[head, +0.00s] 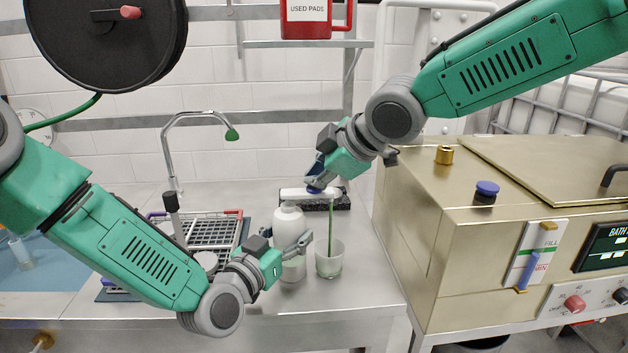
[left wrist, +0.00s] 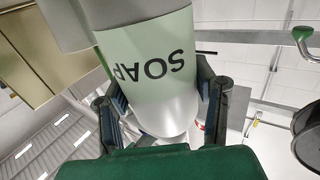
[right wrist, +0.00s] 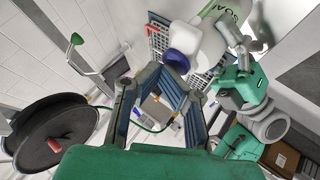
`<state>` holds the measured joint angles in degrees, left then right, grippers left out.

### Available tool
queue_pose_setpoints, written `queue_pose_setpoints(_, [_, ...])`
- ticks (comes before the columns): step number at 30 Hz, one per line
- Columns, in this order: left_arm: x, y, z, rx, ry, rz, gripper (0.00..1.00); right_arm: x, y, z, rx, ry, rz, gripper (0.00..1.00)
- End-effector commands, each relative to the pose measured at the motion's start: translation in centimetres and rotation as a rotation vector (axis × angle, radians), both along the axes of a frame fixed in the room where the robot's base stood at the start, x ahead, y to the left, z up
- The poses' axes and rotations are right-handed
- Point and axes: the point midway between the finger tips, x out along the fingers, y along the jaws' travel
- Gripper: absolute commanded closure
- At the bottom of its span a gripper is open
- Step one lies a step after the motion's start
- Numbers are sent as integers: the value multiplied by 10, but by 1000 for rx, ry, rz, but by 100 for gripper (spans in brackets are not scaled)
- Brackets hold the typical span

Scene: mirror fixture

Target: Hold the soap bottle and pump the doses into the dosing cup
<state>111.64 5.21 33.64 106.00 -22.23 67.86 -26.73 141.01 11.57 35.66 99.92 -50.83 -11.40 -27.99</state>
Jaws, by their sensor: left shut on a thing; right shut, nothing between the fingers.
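The white soap bottle (head: 287,226) stands upright on the steel counter, with a pale green label reading SOAP that shows in the left wrist view (left wrist: 150,65). My left gripper (head: 284,246) is shut around its body. The white pump head (head: 293,194) has a blue top and its spout points right, over the dosing cup. My right gripper (head: 317,183) is shut and empty, with its fingertips at the blue top; I cannot tell if they touch it. A thin green stream (head: 331,228) runs from the spout into the clear dosing cup (head: 329,266), right of the bottle.
A wire rack (head: 214,235) and a faucet (head: 168,150) stand at the left. A dark block (head: 342,203) lies behind the pump. A brass-coloured bath machine (head: 425,220) closes off the right side. Counter in front of the cup is free.

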Motion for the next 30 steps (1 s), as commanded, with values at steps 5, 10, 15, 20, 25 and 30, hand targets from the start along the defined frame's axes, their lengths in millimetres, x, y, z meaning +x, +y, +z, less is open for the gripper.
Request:
queue_pose_setpoints(5, [0, 0, 0, -1, 0, 0, 90, -1, -1, -4, -5, 8, 0, 100])
queue_pose_setpoints(10, [0, 0, 0, -1, 0, 0, 90, -1, -1, -2, -4, 7, -1, 100])
queue_pose_setpoints(15, [0, 0, 0, -1, 0, 0, 90, 0, -2, 7, -4, 6, -3, 100])
queue_pose_setpoints(20, [0, 0, 0, -1, 0, 0, 90, -1, -1, 18, -3, 5, -1, 100])
queue_pose_setpoints(25, [0, 0, 0, -1, 0, 0, 90, -1, -1, 26, -2, 4, -1, 100])
queue_pose_setpoints(30, [0, 0, 0, -1, -1, 0, 90, -1, -1, 26, -1, 3, -1, 100])
